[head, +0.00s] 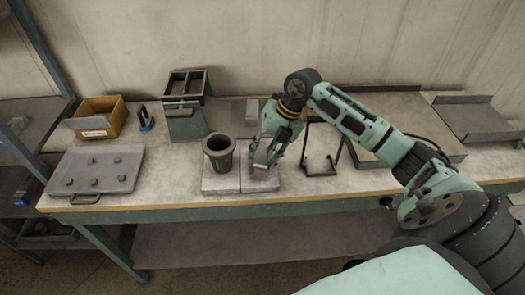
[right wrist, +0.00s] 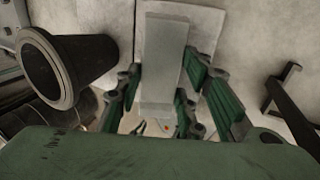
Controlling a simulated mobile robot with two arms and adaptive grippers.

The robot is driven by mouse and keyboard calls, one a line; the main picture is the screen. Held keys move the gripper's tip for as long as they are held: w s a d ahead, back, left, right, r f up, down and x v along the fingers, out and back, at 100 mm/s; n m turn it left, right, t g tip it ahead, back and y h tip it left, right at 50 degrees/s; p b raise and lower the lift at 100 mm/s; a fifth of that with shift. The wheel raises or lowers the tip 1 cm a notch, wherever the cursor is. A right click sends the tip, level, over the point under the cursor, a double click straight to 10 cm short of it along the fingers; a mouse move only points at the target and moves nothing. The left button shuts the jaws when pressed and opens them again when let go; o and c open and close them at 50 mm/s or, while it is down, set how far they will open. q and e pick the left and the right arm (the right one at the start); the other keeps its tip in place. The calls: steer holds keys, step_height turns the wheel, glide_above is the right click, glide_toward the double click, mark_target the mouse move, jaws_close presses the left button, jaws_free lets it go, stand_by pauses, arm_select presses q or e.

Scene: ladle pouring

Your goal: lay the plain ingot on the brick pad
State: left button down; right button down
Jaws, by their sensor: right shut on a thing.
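The plain ingot (right wrist: 163,62) is a grey bar between the fingers of my right gripper (right wrist: 165,100) in the right wrist view. In the head view the right gripper (head: 262,160) points down over the right part of the brick pad (head: 262,184), shut on the ingot (head: 261,158). The pale pad also shows behind the ingot in the right wrist view (right wrist: 206,25). Whether the ingot touches the pad cannot be told. My left gripper is in neither view.
A dark crucible (head: 218,152) stands on the pad's left part, close beside the gripper. A dark wire stand (head: 320,168) is to the right. A tray with small lumps (head: 95,168), a yellow box (head: 98,115) and a green-fronted stand (head: 186,122) are on the left.

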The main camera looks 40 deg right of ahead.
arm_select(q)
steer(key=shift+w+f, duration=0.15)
arm_select(e)
steer(key=c, duration=1.6)
jaws_free()
steer(key=shift+f, duration=0.1)
steer(key=o, duration=0.4)
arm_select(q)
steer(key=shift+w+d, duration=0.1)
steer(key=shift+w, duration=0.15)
arm_select(e)
steer(key=shift+r, duration=0.35)
arm_select(q)
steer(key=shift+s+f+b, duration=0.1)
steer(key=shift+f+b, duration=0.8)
steer(key=shift+b, duration=0.15)
arm_select(e)
steer(key=v, duration=1.1)
steer(key=shift+s+d+r, duration=0.1)
steer(key=shift+s+r, duration=0.1)
steer(key=shift+r, duration=0.15)
